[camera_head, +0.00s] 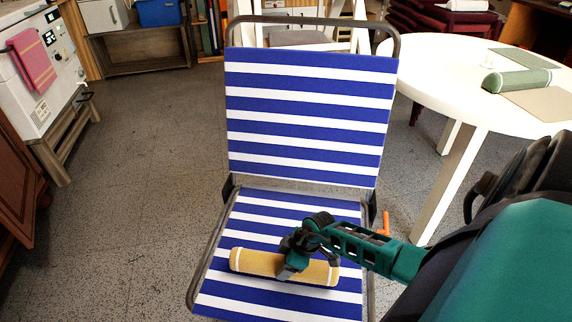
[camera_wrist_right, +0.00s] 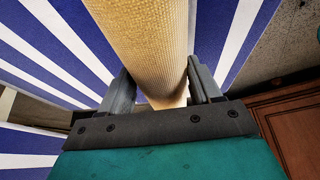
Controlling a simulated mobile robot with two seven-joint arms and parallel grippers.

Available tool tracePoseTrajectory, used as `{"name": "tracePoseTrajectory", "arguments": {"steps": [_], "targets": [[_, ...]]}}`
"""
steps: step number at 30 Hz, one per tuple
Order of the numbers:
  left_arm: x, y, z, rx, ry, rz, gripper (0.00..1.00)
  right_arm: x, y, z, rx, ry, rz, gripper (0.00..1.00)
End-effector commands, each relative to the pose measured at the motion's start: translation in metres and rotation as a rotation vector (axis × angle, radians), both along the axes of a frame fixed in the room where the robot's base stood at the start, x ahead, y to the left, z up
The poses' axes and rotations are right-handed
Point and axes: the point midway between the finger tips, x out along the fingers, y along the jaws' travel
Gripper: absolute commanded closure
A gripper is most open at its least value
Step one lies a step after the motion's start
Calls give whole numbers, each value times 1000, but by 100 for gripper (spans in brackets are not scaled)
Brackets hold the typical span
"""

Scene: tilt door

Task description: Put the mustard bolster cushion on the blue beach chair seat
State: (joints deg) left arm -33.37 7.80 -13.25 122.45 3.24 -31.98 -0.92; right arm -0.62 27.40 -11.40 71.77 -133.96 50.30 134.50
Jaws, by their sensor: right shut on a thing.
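The mustard bolster cushion (camera_head: 255,262) is a short woven cylinder with pale bands near its ends. In the head view it lies across the front half of the blue beach chair seat (camera_head: 330,300), which has blue and white stripes. My right gripper (camera_head: 292,268) is shut around the middle of the bolster from above. In the right wrist view the bolster (camera_wrist_right: 145,45) runs between the two fingers of the gripper (camera_wrist_right: 160,88). I cannot tell whether the bolster touches the seat or is held just above it. My left gripper is not in view.
The striped chair backrest (camera_head: 308,115) stands upright behind the seat. A white round table (camera_head: 440,75) is at the right, with a green roll (camera_head: 516,80) on it. A white stove (camera_head: 45,75) stands at the far left. The floor left of the chair is clear.

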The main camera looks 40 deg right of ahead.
Motion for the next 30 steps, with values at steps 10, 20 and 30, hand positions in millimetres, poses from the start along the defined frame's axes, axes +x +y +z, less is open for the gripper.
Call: {"name": "tracePoseTrajectory", "arguments": {"steps": [10,20,30], "targets": [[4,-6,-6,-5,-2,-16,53,1,0,-27,0,-2,1,85],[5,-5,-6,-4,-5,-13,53,0,1,-31,1,0,0,26],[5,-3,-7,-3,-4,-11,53,0,0,-31,1,1,0,11]]}}
